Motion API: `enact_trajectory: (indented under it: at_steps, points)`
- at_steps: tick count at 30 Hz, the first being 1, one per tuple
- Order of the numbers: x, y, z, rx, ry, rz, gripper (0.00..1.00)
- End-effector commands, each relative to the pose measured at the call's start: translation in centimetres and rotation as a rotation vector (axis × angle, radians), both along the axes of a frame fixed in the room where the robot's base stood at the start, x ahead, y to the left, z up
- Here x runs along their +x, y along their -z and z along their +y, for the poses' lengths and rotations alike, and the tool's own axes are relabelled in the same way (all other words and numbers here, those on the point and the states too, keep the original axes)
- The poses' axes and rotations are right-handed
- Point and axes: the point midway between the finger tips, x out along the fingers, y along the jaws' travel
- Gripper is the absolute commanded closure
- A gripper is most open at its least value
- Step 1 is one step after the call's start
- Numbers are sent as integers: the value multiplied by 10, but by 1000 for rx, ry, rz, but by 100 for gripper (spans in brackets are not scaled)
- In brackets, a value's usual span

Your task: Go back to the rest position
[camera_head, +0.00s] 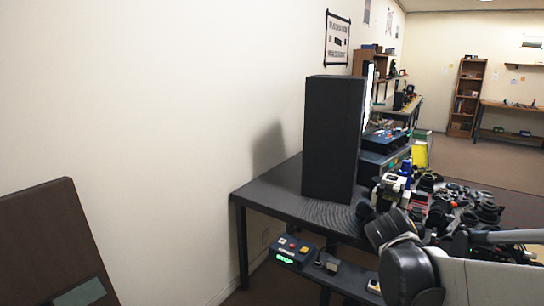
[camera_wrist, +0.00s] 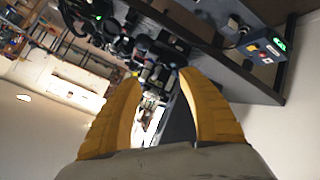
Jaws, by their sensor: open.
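My gripper shows in the wrist view (camera_wrist: 162,100), with two yellow curved fingers spread apart. It is open, with nothing between the fingertips. The wrist view is tilted, and the cluttered table lies beyond the fingers. In the head view, my grey and black arm crosses the lower right in front of the table, and the fingers cannot be made out there.
A tall black box (camera_head: 333,140) stands on the dark table (camera_head: 270,188). Many lenses and camera parts (camera_head: 440,205) crowd the table to its right. A control box with coloured buttons (camera_head: 292,248) sits on a lower shelf. A brown panel (camera_head: 45,240) stands at the left.

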Motion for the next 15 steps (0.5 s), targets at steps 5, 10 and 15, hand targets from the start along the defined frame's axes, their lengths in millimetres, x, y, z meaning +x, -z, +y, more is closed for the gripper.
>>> enact_trajectory:
  at_steps: [5, 10, 15]
  points:
    - [-89, -4, 40, 190, -7, 62, 52]
    - [-169, 10, 81, 367, -28, 125, 52]
    - [-225, 28, 113, 497, -52, 173, 52]
